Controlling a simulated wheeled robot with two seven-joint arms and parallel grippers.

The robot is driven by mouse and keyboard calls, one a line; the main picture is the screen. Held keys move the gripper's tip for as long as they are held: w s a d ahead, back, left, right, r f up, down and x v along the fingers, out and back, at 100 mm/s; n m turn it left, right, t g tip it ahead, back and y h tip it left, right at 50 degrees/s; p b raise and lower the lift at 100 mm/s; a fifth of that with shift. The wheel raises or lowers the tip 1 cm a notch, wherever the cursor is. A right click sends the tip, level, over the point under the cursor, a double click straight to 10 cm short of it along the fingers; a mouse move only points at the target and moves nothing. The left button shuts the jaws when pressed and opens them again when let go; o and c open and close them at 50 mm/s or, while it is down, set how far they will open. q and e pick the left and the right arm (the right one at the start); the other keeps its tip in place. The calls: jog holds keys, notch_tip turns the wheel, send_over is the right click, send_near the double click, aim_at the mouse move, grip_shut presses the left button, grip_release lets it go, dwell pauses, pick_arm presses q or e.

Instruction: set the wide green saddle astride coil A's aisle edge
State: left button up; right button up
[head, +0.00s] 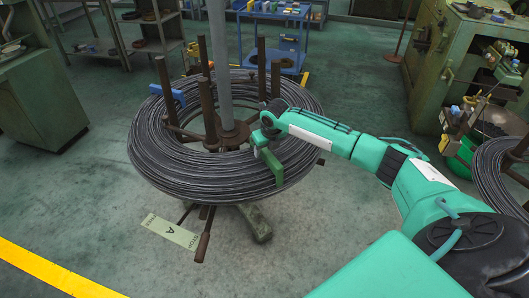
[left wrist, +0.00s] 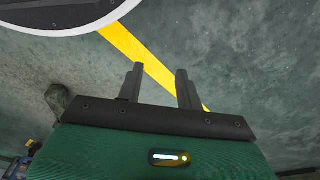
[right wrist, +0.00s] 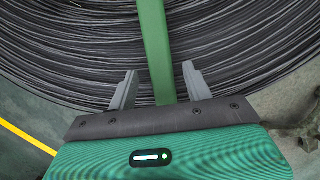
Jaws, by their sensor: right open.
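Coil A is the large dark wire coil (head: 165,145) on a stand, with a pale "A" tag (head: 172,231) on the floor below it. The wide green saddle (head: 272,167) lies over the coil's near right edge, one leg hanging down the outer side. In the right wrist view the saddle (right wrist: 154,45) is a green bar crossing the wire coil (right wrist: 60,50). My right gripper (head: 258,147) is over the saddle; its fingers (right wrist: 166,88) are apart with the bar between them, a gap on each side. My left gripper (left wrist: 158,82) is open and empty above the floor.
A blue saddle-like piece (head: 166,93) sits on the coil's far left. Rusty posts (head: 203,70) and a grey column (head: 220,60) rise from the coil's middle. Another coil (head: 500,170) and a green machine (head: 455,70) stand at right. Floor at front left is clear.

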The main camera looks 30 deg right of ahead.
pick_arm(q)
jog(key=s+a+f+p, duration=0.3)
jog(key=s+f+p, duration=0.2)
jog(key=s+f, duration=0.2)
jog(key=shift+s+f, duration=0.35)
jog(key=shift+f, duration=1.05)
pick_arm(e)
jog(key=w+v, duration=0.1)
jog(key=v, duration=1.3)
jog(key=shift+r, duration=0.4)
